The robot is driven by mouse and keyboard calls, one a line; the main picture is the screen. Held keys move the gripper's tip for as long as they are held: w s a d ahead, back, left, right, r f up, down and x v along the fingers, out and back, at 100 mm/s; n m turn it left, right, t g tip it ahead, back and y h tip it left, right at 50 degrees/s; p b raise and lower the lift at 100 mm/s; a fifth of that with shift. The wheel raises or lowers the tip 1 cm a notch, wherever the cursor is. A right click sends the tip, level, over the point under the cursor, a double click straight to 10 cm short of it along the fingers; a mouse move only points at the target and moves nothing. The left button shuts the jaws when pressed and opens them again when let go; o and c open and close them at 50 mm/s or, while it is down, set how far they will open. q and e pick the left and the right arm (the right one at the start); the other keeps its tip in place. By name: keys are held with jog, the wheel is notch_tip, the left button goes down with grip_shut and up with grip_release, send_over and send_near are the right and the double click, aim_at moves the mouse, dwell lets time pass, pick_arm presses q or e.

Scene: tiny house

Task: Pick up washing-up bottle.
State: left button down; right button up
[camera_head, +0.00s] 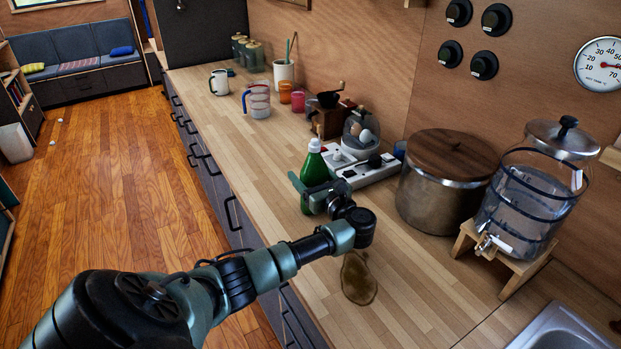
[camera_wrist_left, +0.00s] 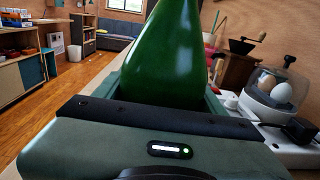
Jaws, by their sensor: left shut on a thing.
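The washing-up bottle (camera_head: 314,168) is green with a white cap and stands upright on the wooden counter. My left gripper (camera_head: 318,193) reaches over the counter and is shut on the lower part of the bottle. In the left wrist view the green bottle (camera_wrist_left: 172,55) rises between the jaws of my left gripper (camera_wrist_left: 165,92); its top is cut off by the frame and its base is hidden. My right gripper is not in view.
A white socket strip (camera_head: 372,173) lies just right of the bottle, with an egg cooker (camera_head: 361,133) behind it. A steel pot (camera_head: 434,200) and water dispenser (camera_head: 525,205) stand further right. A brown spill (camera_head: 358,278) lies on the near counter (camera_head: 420,300).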

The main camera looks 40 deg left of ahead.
pick_arm(q)
notch_tip(320, 180, up, 20)
jog(key=b, duration=0.3)
